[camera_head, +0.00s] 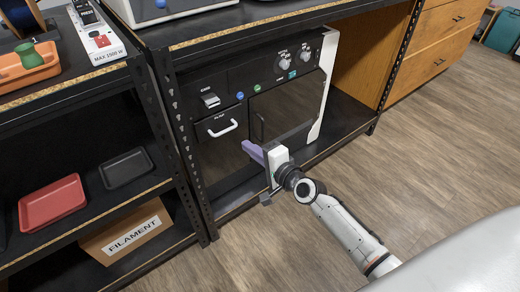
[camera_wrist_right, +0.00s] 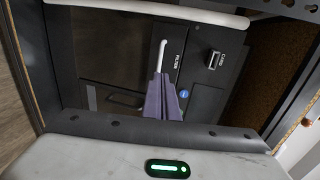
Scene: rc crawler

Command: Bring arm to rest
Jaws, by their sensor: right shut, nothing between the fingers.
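My right arm (camera_head: 345,232) reaches in from the lower right in the head view. Its gripper (camera_head: 250,150) has purple fingers and points at the front of a black machine on the lower shelf. In the right wrist view the purple fingers (camera_wrist_right: 161,95) are together with nothing between them, in front of the machine's dark panel. The white filter handle (camera_head: 222,129) is close to the fingertips; it also shows in the right wrist view (camera_wrist_right: 162,56). I cannot tell whether the fingers touch the machine. My left gripper is not in view.
The black machine (camera_head: 225,75) has knobs and sits between the shelf's metal posts (camera_head: 172,125). At left are a red tray (camera_head: 52,203), a black tray (camera_head: 127,168) and a FILAMENT box (camera_head: 128,233). Wooden drawers (camera_head: 440,40) stand at the back right. The floor (camera_head: 440,130) at right is clear.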

